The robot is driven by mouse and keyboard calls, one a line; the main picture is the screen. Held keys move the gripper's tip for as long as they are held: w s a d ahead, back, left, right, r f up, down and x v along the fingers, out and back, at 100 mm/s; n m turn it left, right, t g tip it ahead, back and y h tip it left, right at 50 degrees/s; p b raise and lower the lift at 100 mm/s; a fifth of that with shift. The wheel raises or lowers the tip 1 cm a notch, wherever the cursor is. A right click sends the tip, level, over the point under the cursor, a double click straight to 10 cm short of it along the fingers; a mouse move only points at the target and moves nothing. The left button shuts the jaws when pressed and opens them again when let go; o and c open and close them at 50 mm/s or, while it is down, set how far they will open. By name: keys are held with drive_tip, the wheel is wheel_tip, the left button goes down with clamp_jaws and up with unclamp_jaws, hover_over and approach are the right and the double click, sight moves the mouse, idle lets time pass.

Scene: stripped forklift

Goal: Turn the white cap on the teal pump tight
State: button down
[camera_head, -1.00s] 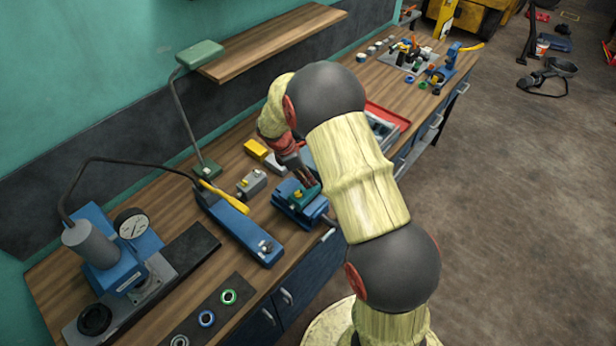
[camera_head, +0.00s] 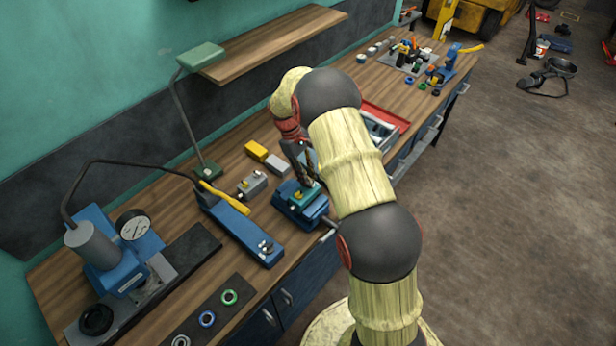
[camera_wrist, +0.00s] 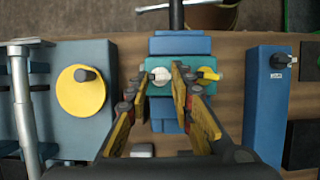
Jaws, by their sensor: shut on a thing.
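The teal pump (camera_head: 307,198) sits in a blue vise (camera_head: 296,213) near the bench's front edge. In the wrist view the pump (camera_wrist: 192,90) shows a white cap (camera_wrist: 160,75) on its left part and a yellow piece (camera_wrist: 208,73) on its right. My gripper (camera_wrist: 163,72) comes down over the pump, one finger on each side of the white cap, shut on it. In the head view my gripper (camera_head: 309,184) stands above the pump, and the white cap cannot be made out there.
A long blue tool (camera_head: 240,228) with a yellow handle lies left of the vise. A red tray (camera_head: 388,114) is to the right. A gauge press (camera_head: 105,255) stands at the far left.

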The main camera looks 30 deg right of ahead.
drive_tip(key=shift+w+d+m+y, duration=0.15)
drive_tip(key=shift+m+y, duration=0.25)
drive_tip(key=shift+m, duration=0.7)
drive_tip(key=c, duration=1.5)
unclamp_jaws()
drive_tip(key=shift+c, duration=0.2)
drive_tip(key=v, duration=1.1)
drive_tip(key=shift+w+r, duration=0.25)
drive_tip(key=shift+r, duration=0.15)
